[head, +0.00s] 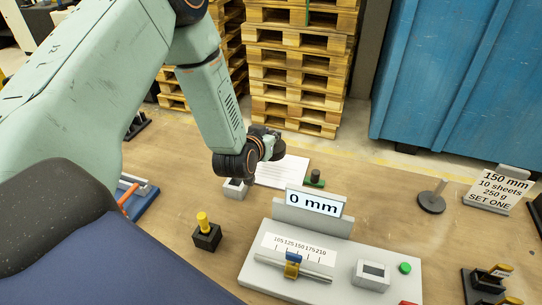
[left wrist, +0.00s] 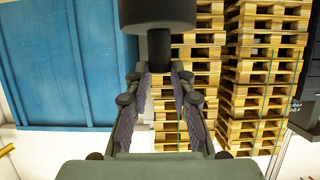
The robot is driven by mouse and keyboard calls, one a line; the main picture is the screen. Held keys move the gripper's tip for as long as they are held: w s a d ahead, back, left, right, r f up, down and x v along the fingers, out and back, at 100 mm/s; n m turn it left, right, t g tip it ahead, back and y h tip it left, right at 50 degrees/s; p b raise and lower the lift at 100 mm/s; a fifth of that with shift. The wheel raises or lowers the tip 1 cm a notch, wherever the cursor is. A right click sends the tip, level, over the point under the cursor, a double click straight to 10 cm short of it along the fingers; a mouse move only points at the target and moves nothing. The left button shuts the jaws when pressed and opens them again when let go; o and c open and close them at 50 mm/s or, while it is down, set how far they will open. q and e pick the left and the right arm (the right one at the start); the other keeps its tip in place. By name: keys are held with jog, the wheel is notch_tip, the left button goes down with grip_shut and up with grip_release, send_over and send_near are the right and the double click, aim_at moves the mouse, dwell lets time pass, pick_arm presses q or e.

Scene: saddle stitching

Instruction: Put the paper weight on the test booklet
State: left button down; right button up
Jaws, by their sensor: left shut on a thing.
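My left gripper (head: 270,146) hangs over the far part of the bench, near the white test booklet (head: 285,172). In the left wrist view its two fingers (left wrist: 160,95) are shut on a dark thing, which looks like the paper weight (left wrist: 157,14), with a thick round body and a thin stem. In the head view the held weight is mostly hidden by the gripper, and I cannot tell its height above the booklet. The gripper and arm cover the booklet's left part. My right gripper is not in view.
A grey gauge with a "0 mm" display (head: 314,203) stands in front of the booklet. A small dark knob on a green base (head: 315,179) is beside the booklet. A dark disc with a rod (head: 431,202) and a sign (head: 497,188) are at right. A yellow-topped block (head: 206,234) is at left.

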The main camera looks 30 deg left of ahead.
pick_arm(q)
jog(key=shift+w+a+f, duration=0.15)
jog(key=shift+f, duration=0.4)
jog(key=shift+w+a+f, duration=0.1)
jog(key=shift+a+f, duration=0.05)
jog(key=shift+f, duration=0.35)
jog(key=shift+s+d+f+b, duration=0.15)
jog(key=shift+d+f, duration=0.05)
jog(key=shift+f, duration=0.5)
jog(key=shift+s+d+f+b, duration=0.1)
jog(key=shift+d+f+b, duration=0.05)
jog(key=shift+f, duration=0.55)
jog(key=shift+w+a+f, duration=0.25)
jog(key=shift+w+f, duration=0.05)
jog(key=shift+f, duration=0.2)
jog(key=c, duration=1.6)
grip_release()
jog(key=shift+s+f, duration=0.15)
jog(key=o, duration=0.4)
jog(key=shift+s+d+r, duration=0.2)
jog(key=shift+s+r, duration=0.05)
jog(key=shift+r, duration=0.05)
jog(key=shift+o, duration=0.3)
jog(key=shift+w+a+f, duration=0.15)
jog(key=shift+w+f, duration=0.05)
jog(key=shift+f, duration=0.05)
jog(key=p+v, duration=0.1)
jog(key=v, duration=1.1)
